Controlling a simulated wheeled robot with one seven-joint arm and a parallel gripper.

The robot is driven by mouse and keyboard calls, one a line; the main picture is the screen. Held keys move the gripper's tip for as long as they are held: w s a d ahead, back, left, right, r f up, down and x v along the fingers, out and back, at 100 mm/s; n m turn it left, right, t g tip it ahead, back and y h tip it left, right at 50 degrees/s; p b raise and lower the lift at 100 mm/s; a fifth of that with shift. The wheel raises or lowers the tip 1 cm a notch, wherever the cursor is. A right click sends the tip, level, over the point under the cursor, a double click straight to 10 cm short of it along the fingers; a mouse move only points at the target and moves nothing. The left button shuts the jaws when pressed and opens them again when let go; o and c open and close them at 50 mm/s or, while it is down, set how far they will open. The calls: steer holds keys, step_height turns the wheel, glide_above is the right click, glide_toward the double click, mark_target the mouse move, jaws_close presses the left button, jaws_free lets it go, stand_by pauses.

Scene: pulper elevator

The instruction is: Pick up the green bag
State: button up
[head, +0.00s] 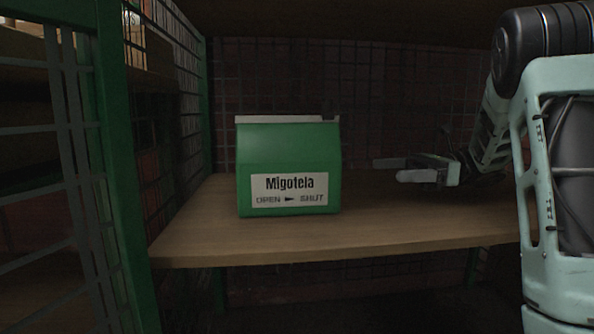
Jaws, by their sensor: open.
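The green bag (290,152) stands upright on a wooden shelf (400,235), left of the picture's middle. It is boxy, with a white label reading "Migotela" and "OPEN – SHUT", and a pale strip along its top edge. My gripper (388,170) is to the right of the bag, with its fingers pointing left towards it. The jaws are open and empty, and a gap shows between the fingertips and the bag's right side. The bag's back and left side are hidden.
A green post (120,170) with metal mesh stands at the left of the shelf. Dark mesh closes the back, and another board (370,18) lies overhead. The shelf is bare around the bag. Another shelf unit shows at far left.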

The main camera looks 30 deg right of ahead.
steer(key=p, duration=0.6)
glide_toward(314, 168)
steer(key=w, duration=0.1)
steer(key=w+a, duration=0.1)
steer(key=w, duration=0.1)
steer(key=w+f, duration=0.1)
steer(key=shift+w+a, duration=0.25)
steer(key=shift+a, duration=0.15)
steer(key=shift+w+a+f, duration=0.15)
steer(key=shift+w+a, duration=0.05)
steer(key=shift+a, duration=0.2)
steer(key=p+x, duration=0.2)
steer(key=x, duration=0.1)
steer(key=p+x, duration=0.1)
steer(key=p, duration=0.1)
steer(key=shift+w+a+r, duration=0.1)
steer(key=shift+a+r, duration=0.05)
steer(key=shift+r, duration=0.1)
steer(key=shift+w+a+f, duration=0.15)
steer(key=shift+w+a, duration=0.05)
steer(key=shift+a, duration=0.1)
steer(key=c, duration=1.9)
jaws_close()
